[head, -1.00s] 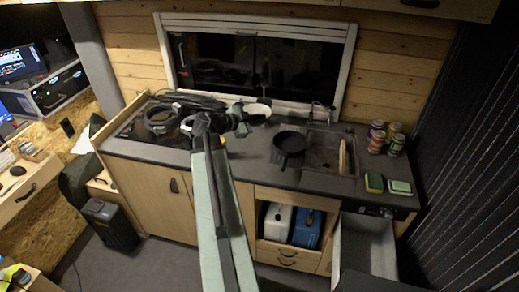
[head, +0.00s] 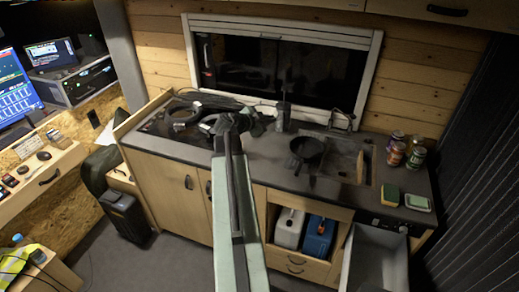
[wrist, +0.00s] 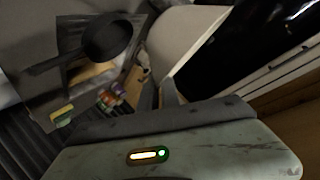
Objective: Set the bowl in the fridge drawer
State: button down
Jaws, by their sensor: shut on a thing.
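The bowl (wrist: 187,38) is a pale, smooth shape in the wrist view, tilted and close to the camera. My gripper (wrist: 168,94) is shut on its edge. In the head view my gripper (head: 256,123) is above the back of the counter, and I cannot clearly make out the bowl there behind the arm and gripper. The fridge drawer (head: 378,246) is pulled open at the lower right, below the counter. Its visible inside is pale grey and looks empty. My gripper is far to the left of it and higher.
A black pan (head: 306,149) sits on the counter near the sink. A dark cup (head: 283,116) stands behind it. Several cans (head: 396,149), a sponge (head: 391,194) and a soap dish (head: 418,202) are at the right. Jugs (head: 319,234) fill the open shelf.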

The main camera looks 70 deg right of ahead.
jog(key=w+d, duration=0.1)
jog(key=w+d+f+n+t, duration=0.1)
jog(key=d, duration=0.1)
jog(key=w+d+t+b, duration=0.1)
jog(key=shift+w+d+f+n+h, duration=0.2)
jog(key=shift+f+n+h, duration=0.1)
jog(key=shift+n, duration=0.1)
jog(key=shift+w+d+t, duration=0.2)
jog(key=shift+w+t, duration=0.05)
jog(key=shift+t, duration=0.15)
notch_tip(320, 180, down, 18)
jog(key=b, duration=1.8)
jog(key=shift+a, duration=0.1)
jog(key=shift+r, duration=0.15)
jog(key=c, duration=1.6)
grip_release()
jog(key=shift+o, duration=0.2)
